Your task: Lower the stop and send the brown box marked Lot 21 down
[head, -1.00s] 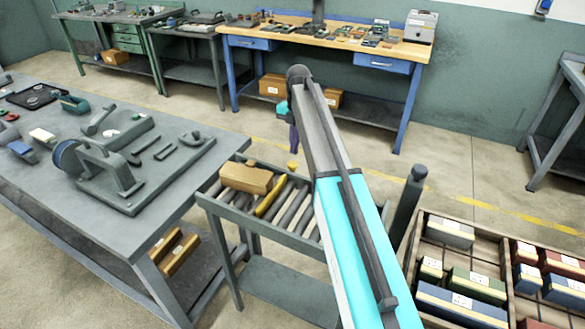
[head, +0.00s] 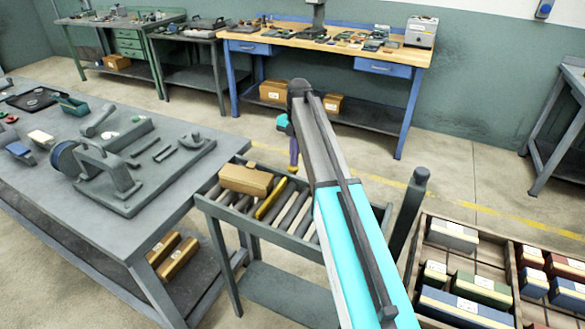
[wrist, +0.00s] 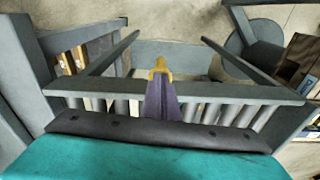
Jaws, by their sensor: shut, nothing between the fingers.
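A brown box (head: 246,179) lies on the left part of the roller rack (head: 216,211) in the head view. No Lot 21 marking can be read on it. A yellow bar (head: 271,199), apparently the stop, lies slanted across the rollers just right of the box. My gripper (head: 293,167), with purple fingers and yellow tips, is shut and empty near the rack's far side, right of the box and apart from it. In the wrist view the shut fingers (wrist: 160,72) show in front of the rack's rail (wrist: 215,92). The box and yellow bar are not seen there.
A grey bench (head: 165,228) with a ring grinder (head: 105,180) stands to the left. A dark post (head: 408,210) and a wooden crate (head: 420,245) of several labelled boxes stand to the right. A blue-legged workbench (head: 245,70) is behind; the floor between is clear.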

